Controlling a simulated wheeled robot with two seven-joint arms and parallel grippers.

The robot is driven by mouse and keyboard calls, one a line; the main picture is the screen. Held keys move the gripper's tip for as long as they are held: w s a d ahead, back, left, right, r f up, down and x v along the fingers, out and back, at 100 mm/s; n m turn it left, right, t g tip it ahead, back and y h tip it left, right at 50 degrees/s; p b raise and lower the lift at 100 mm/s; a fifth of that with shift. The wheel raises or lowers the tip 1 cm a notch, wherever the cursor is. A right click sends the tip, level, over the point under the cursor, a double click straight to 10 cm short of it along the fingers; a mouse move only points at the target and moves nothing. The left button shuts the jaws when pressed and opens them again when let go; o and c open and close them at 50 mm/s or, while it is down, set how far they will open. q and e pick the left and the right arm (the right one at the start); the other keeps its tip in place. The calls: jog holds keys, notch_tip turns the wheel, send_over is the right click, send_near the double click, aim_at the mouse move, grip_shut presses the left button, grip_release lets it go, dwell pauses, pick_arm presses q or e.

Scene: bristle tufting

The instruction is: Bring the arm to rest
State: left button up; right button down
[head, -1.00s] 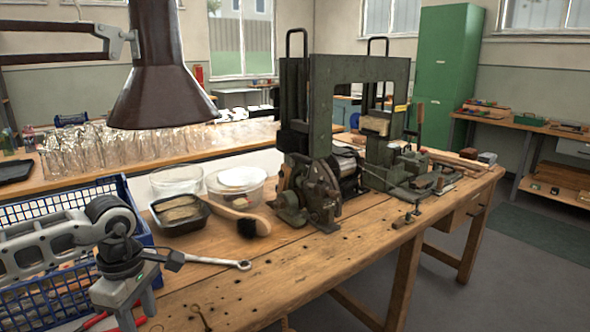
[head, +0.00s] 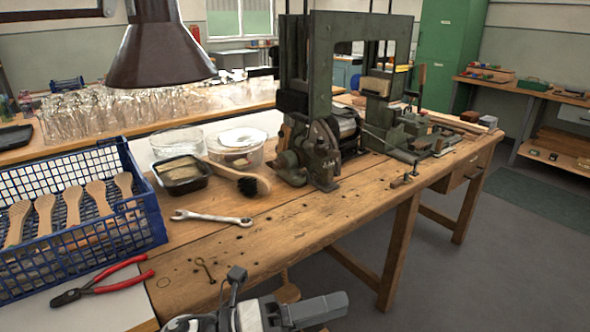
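My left gripper (head: 318,309) is low at the bottom edge of the head view, in front of the wooden workbench (head: 345,215). A grey and black part of my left arm shows beside it, cut off by the frame edge. The gripper is seen from above and its fingers are not clear, so I cannot tell if it is open or shut. I see nothing held in it. My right gripper is not in view.
A blue crate (head: 150,205) with wooden brush handles stands at the left. Red-handled pliers (head: 100,283), a wrench (head: 210,217) and a brush (head: 240,180) lie near it. A dark green machine (head: 320,165) stands further back.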

pick_arm(q)
jog(key=w+a+f+n+t+y, duration=0.2)
jog(key=a+f+n+t+y, duration=0.25)
jog(key=n, duration=0.75)
jog(key=w+a+f+n+t+y, duration=0.15)
jog(key=a+n+t+y, duration=0.3)
jog(key=n+t, duration=0.55)
jog(key=s+a+f+n+g+y, duration=0.3)
jog(key=s+a+f+n, duration=0.1)
jog(key=f+n, duration=0.3)
jog(key=s+a+f+n+g+y, duration=0.4)
jog(key=s+f+n, duration=0.2)
jog(key=f+n, duration=0.2)
jog(key=shift+s+a+f+y, duration=0.25)
jog(key=shift+s+a+y, duration=0.05)
jog(key=shift+s+a, duration=0.1)
